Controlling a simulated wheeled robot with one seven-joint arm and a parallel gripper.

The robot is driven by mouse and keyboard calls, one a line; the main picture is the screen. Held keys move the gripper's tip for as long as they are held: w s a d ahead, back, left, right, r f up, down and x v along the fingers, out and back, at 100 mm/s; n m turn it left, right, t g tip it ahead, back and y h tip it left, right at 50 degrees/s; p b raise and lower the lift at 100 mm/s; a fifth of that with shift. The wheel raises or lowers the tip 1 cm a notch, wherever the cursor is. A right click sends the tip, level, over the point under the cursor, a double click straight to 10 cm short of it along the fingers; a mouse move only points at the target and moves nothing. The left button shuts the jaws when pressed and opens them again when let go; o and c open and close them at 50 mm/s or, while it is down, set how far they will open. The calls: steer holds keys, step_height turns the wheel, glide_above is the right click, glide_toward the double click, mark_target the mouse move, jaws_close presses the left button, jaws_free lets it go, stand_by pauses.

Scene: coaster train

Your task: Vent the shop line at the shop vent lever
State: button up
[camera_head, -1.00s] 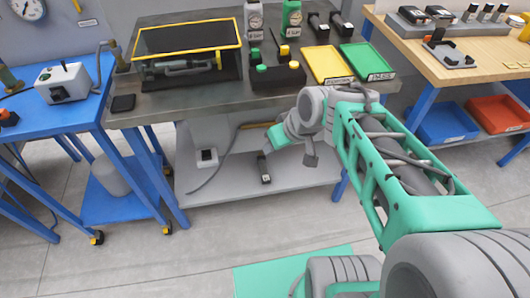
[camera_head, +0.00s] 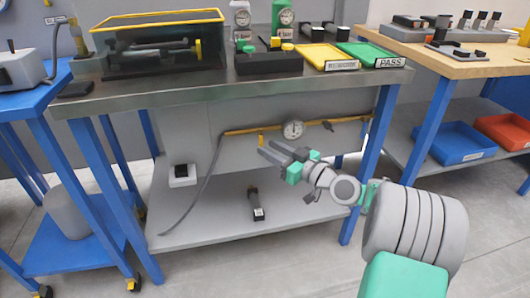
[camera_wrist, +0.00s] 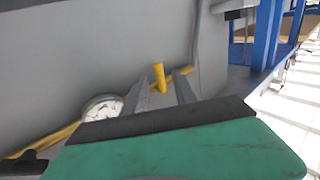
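A short upright yellow lever (camera_head: 262,139) stands on the yellow pipe (camera_head: 240,131) under the grey bench. No label on it can be read, so I cannot confirm it is the shop vent lever. In the wrist view the yellow lever (camera_wrist: 160,77) shows between and beyond my two fingers. My gripper (camera_head: 266,147) is open and empty, its fingertips close to the lever in the head view. Contact cannot be told. A round white gauge (camera_head: 293,129) sits on the pipe, right of the lever. A dark handle (camera_head: 328,126) sits farther right on the pipe.
The bench top (camera_head: 150,93) overhangs the pipe and my gripper. Its lower shelf (camera_head: 215,215) holds a small black device (camera_head: 256,205) and a white box with a black top (camera_head: 183,174). A blue bench leg (camera_head: 378,150) stands close to my arm.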

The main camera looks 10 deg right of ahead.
mark_target(260, 140)
steer(key=shift+x, duration=1.3)
jaws_close()
